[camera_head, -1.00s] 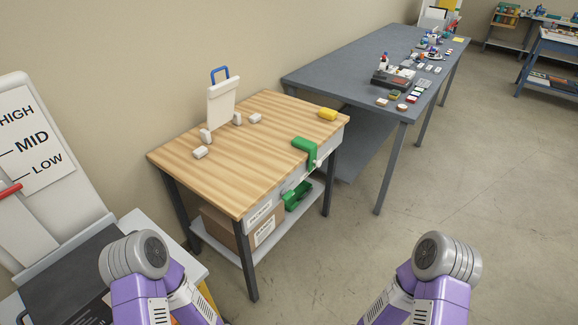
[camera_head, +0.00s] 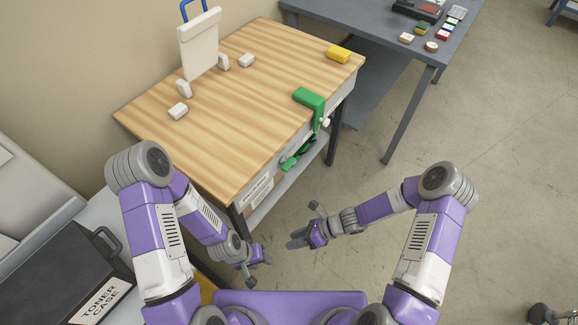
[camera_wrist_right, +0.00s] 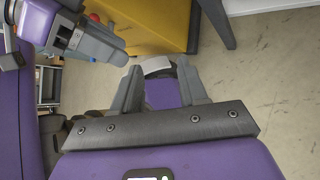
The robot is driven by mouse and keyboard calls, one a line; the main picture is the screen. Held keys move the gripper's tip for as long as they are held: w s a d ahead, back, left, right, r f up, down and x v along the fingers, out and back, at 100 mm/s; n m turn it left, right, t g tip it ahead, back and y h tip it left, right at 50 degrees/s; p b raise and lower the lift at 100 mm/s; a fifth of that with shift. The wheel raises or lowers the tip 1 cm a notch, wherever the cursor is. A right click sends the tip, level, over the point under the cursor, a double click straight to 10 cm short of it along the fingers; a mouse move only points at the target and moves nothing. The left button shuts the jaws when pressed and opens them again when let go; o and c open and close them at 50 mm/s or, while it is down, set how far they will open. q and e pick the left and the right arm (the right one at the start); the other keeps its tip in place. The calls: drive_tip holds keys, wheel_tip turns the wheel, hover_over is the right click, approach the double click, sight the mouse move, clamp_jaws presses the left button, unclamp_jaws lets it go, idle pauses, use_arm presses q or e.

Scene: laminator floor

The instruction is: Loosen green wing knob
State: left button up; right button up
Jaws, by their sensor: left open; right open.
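A green L-shaped clamp (camera_head: 310,98) sits over the front edge of the wooden workbench (camera_head: 205,125), near its right corner in the head view. A green winged piece (camera_head: 298,154), which looks like the wing knob, shows below the bench edge. Whether it joins the clamp is not clear. My right gripper (camera_head: 303,226) is open and empty, in front of the bench and apart from the green parts. It also shows in the right wrist view (camera_wrist_right: 160,85). My left gripper (camera_head: 260,270) is open and empty, lower and farther left.
A white panel with a blue handle (camera_head: 199,45), several white blocks (camera_head: 178,111) and a yellow piece (camera_head: 339,54) are on the bench. A toner case (camera_head: 70,280) is at lower left. A grey table (camera_head: 440,50) stands behind.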

drive_tip(key=w+r+m+t+y, duration=0.3)
drive_tip(key=w+m+t, duration=0.2)
drive_tip(key=w+m, duration=0.45)
drive_tip(key=m+t+b, duration=0.2)
drive_tip(key=m+t, duration=0.5)
drive_tip(key=m, duration=0.2)
approach(292, 166)
drive_tip(key=x, duration=0.4)
drive_tip(key=shift+w+a+f+y, duration=0.1)
drive_tip(key=shift+w+a+y, duration=0.1)
drive_tip(key=shift+w+y, duration=0.15)
drive_tip(key=b+x, duration=0.1)
drive_tip(key=x, duration=0.5)
drive_tip(key=shift+a+b, duration=0.3)
drive_tip(key=shift+b, duration=0.1)
drive_tip(key=c, duration=0.7)
drive_tip(key=shift+c, duration=0.2)
